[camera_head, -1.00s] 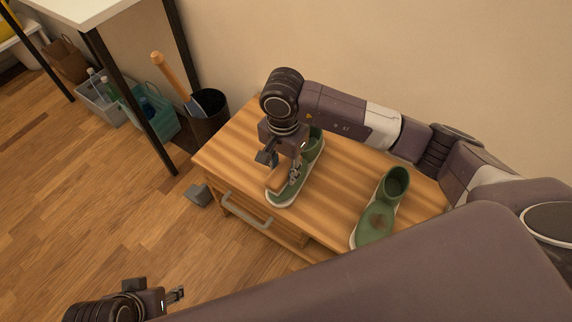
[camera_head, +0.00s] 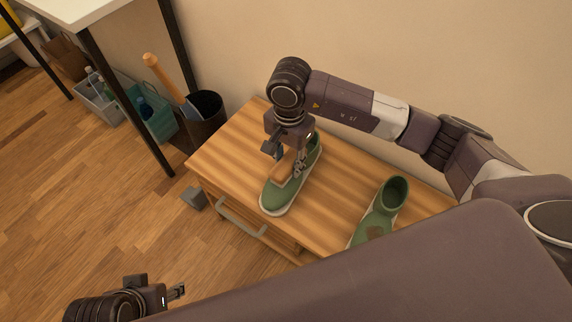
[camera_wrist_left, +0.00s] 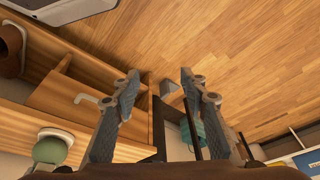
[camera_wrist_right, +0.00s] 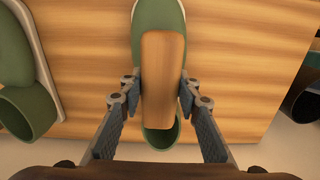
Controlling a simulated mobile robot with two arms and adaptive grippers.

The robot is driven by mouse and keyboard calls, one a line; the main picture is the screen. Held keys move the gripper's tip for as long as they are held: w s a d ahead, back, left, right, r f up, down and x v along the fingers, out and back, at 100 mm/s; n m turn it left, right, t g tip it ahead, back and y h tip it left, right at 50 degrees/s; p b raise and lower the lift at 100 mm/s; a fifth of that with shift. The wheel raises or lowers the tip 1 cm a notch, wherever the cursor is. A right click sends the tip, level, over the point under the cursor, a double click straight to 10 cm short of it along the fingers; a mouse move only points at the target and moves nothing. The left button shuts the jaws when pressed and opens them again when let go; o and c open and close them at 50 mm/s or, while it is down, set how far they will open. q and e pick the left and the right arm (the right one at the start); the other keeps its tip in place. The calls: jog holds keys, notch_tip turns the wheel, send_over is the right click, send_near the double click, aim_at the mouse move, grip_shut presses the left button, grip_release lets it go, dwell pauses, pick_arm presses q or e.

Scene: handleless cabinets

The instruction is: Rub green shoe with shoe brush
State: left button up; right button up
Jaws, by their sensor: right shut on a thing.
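Two green shoes stand on a wooden cabinet top. The left green shoe (camera_head: 277,197) is under my right gripper (camera_head: 286,165); it also shows in the right wrist view (camera_wrist_right: 151,13). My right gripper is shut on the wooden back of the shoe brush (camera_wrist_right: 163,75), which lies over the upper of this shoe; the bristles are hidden. The other green shoe (camera_head: 391,195) has a brown smudge on its toe and is partly cut off by my own body. My left gripper (camera_wrist_left: 160,85) is open and empty, away from the shoes, over the floor side of the cabinet.
The wooden cabinet (camera_head: 240,145) has a bar handle (camera_head: 241,217) on its front. A dark bin (camera_head: 206,115) stands at its left, beside a white table (camera_head: 75,8) with crates below. The wall is close behind.

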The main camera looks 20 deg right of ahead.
notch_tip(320, 180, up, 4)
jog(key=shift+d+f+p, duration=0.1)
jog(key=shift+f+p, duration=0.05)
jog(key=shift+p, duration=0.75)
jog(key=shift+r, duration=0.45)
jog(key=shift+r+p, duration=1)
jog(key=shift+r, duration=0.4)
pick_arm(q)
notch_tip(320, 180, down, 9)
jog(key=shift+s+g, duration=0.2)
jog(key=shift+g, duration=0.1)
pick_arm(e)
jog(key=shift+r, duration=0.45)
pick_arm(q)
jog(key=shift+r, duration=0.1)
